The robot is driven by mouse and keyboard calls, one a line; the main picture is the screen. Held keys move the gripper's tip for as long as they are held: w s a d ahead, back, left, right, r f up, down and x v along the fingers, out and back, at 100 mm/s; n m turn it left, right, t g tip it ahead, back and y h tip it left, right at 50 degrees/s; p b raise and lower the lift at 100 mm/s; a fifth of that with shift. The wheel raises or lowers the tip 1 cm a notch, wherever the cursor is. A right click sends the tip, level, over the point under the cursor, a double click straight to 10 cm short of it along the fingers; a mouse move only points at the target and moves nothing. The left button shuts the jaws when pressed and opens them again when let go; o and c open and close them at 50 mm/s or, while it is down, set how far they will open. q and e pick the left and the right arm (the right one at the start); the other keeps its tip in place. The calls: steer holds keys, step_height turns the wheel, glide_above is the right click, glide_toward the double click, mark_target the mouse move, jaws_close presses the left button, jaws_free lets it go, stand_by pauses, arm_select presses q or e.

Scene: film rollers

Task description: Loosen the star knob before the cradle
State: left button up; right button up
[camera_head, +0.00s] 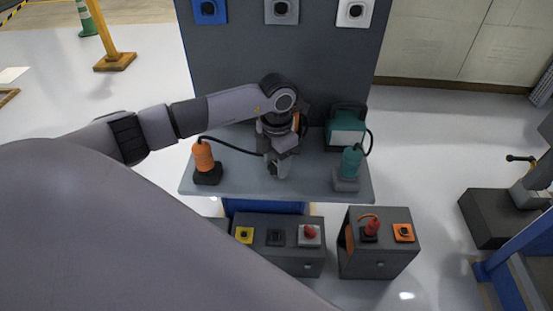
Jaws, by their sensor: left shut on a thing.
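My left arm comes in from the left and bends down over the grey bench. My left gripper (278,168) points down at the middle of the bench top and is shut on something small. The gripper and wrist hide most of what it holds, so I cannot make out its shape. I cannot pick out a star knob or a cradle for certain. My right gripper is not in view.
Below are two grey cabinets, with a red knob (310,232) and a red plug (372,225).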

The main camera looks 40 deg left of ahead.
arm_select(q)
steer(key=n+p, duration=0.1)
steer(key=n, duration=0.4)
steer(key=shift+r+n, duration=0.15)
steer(key=shift+n, duration=0.15)
steer(key=n+p, duration=0.1)
steer(key=n, duration=0.3)
steer(key=shift+w+n, duration=0.1)
steer(key=shift+n, duration=0.3)
steer(key=o, duration=1.1)
steer(key=shift+c, duration=0.2)
step_height(320, 180, up, 7)
